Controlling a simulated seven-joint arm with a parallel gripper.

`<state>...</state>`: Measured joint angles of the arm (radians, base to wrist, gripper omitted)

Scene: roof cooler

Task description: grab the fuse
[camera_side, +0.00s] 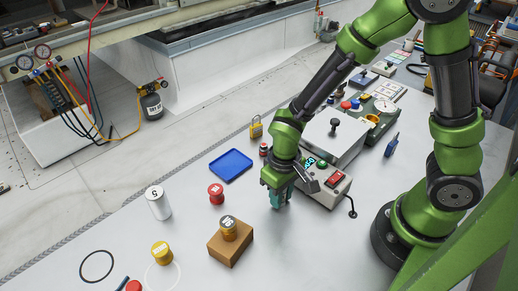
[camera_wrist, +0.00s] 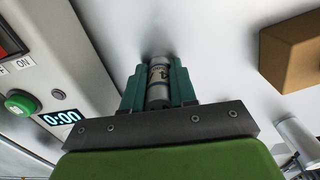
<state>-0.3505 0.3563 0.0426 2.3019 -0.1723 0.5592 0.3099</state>
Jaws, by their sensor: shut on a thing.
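My gripper (camera_side: 279,197) points down at the table beside the grey control box (camera_side: 327,184). In the side view the fingers hide the fuse. I cannot tell whether it touches the table.
Bare table lies between block and control box.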

